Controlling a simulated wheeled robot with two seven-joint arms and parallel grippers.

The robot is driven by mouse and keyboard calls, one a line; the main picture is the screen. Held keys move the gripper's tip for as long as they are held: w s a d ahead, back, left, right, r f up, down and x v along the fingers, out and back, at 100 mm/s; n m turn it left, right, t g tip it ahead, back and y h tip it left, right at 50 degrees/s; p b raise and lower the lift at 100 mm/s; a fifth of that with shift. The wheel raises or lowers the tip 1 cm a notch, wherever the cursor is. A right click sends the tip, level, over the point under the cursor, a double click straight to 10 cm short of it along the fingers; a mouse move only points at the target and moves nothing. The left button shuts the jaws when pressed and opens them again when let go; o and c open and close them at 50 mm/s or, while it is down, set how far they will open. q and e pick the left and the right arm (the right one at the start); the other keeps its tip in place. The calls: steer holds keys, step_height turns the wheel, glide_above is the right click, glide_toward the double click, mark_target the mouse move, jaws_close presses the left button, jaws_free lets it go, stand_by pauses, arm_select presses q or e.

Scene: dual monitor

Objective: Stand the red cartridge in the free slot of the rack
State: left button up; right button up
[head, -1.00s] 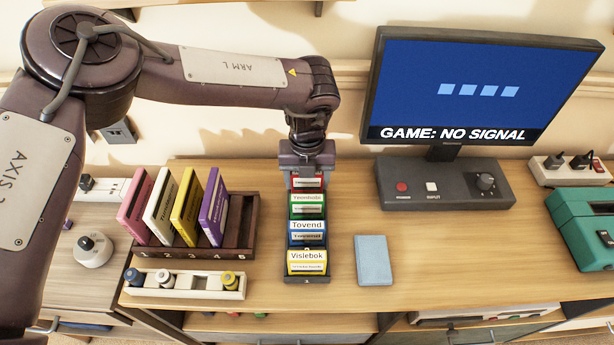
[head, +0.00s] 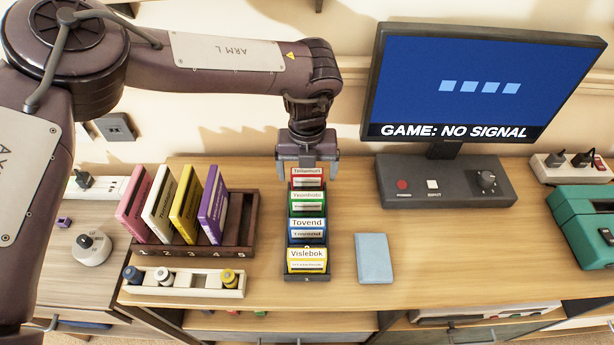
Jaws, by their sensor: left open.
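The red cartridge (head: 307,178) stands at the back of a dark holder (head: 307,277), behind a green cartridge (head: 307,203), a blue one (head: 307,231) and a yellow one (head: 306,261). My left gripper (head: 308,172) is open, pointing down, with its fingers at either side of the red cartridge's top; I cannot tell whether they touch it. The brown numbered rack (head: 240,250) at the left holds pink, white, yellow and purple cartridges in slots 1 to 4. Its slot 5, at the right end, is empty. My right gripper is not in view.
A light tray (head: 205,291) with small bottles lies in front of the rack. A blue block (head: 374,259) lies right of the holder. A monitor (head: 480,85) with a control base stands at the back right, and a teal case (head: 583,228) at the far right.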

arm_select(q)
step_height(320, 180, up, 5)
steer(key=shift+r, duration=0.1)
stand_by(0.7)
